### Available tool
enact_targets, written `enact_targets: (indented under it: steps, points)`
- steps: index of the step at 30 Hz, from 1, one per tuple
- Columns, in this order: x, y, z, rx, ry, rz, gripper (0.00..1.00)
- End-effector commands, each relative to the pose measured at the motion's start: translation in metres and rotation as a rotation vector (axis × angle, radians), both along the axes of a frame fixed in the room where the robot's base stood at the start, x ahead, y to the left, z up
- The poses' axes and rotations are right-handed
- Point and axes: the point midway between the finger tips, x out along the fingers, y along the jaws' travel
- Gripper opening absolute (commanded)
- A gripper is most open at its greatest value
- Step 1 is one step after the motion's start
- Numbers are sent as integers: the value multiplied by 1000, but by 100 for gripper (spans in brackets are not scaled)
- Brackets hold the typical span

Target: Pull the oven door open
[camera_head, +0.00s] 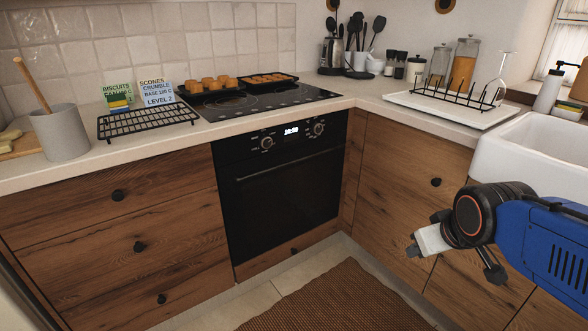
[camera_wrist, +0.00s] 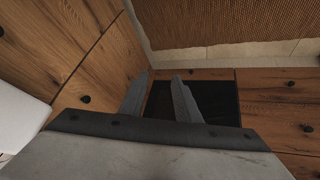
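The black built-in oven has its door (camera_head: 285,205) shut flush in the wooden cabinets. A dark horizontal handle (camera_head: 290,163) runs across the door's top, below the lit display and two knobs. My gripper (camera_head: 412,249) is on the right, in front of the right-hand cabinets and well apart from the oven door. In the wrist view the two grey fingers of my gripper (camera_wrist: 161,75) stand apart with nothing between them. The dark oven (camera_wrist: 218,97) shows partly behind the fingers there; its handle cannot be made out.
Wooden drawers with black knobs (camera_head: 139,246) flank the oven on the left, and cabinets (camera_head: 400,180) stand on the right. A brown woven mat (camera_head: 335,300) lies on the floor in front. Baking trays (camera_head: 210,87) sit on the hob. A white sink (camera_head: 530,155) is at right.

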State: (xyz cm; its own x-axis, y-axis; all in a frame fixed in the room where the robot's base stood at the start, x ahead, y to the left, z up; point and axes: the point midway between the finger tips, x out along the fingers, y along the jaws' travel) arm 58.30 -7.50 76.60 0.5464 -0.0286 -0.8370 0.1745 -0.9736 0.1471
Motion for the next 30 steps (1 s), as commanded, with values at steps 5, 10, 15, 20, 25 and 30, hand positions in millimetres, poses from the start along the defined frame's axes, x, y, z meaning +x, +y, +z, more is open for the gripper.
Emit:
enact_targets:
  steps: [5, 10, 15, 20, 25, 30]
  points:
    - [69, 2, -1, -111, -115, 148, 30]
    - [129, 10, -2, -220, -232, 291, 30]
    - [184, 24, -5, -330, -351, 434, 30]
    - [230, 42, -10, -432, -467, 564, 30]
    - [271, 64, -17, -536, -597, 692, 30]
    - [303, 90, -28, -636, -732, 808, 30]
